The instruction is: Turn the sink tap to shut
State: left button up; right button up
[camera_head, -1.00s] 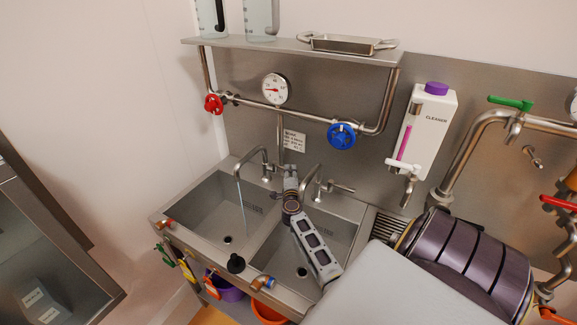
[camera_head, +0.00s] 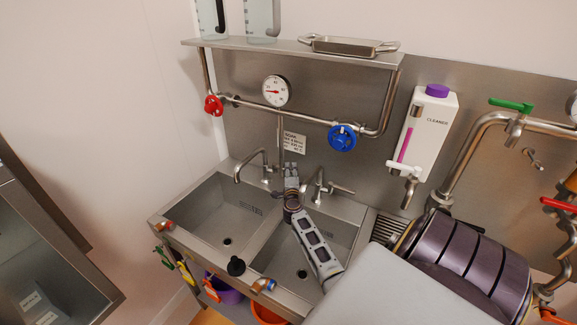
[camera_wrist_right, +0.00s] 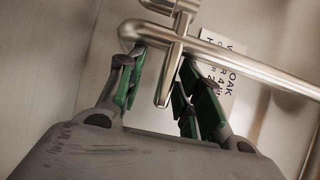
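The steel tap (camera_head: 250,163) stands behind the left basin (camera_head: 215,212) in the head view, with no water stream visible from its spout. My right gripper (camera_head: 291,168) is just right of this tap, at the back of the sinks. In the right wrist view, the tap's tapered lever (camera_wrist_right: 174,65) hangs between my right gripper's green-padded fingers (camera_wrist_right: 160,95). The bent steel pipe (camera_wrist_right: 250,68) crosses above the fingers. My left gripper is not in view.
A second tap (camera_head: 318,186) stands close right of my gripper, behind the right basin (camera_head: 335,235). A pipe with a red valve wheel (camera_head: 213,106) and a blue one (camera_head: 342,137) runs above. A cleaner bottle (camera_head: 425,130) hangs on the right.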

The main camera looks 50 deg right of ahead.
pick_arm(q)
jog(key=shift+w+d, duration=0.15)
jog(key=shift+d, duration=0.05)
pick_arm(e)
jog(key=shift+d+r, duration=0.55)
jog(key=shift+d, duration=0.1)
jog(key=shift+a, duration=0.1)
jog(key=shift+s+a+f, duration=0.2)
jog(key=shift+a+f, duration=0.15)
jog(key=shift+a, duration=0.05)
jog(key=shift+s+a, duration=0.25)
jog(key=shift+a, duration=0.05)
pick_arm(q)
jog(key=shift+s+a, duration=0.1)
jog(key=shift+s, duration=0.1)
pick_arm(e)
jog(key=s+a, duration=0.2)
jog(key=a, duration=0.5)
jog(key=shift+s+a, duration=0.2)
jog(key=shift+a, duration=0.1)
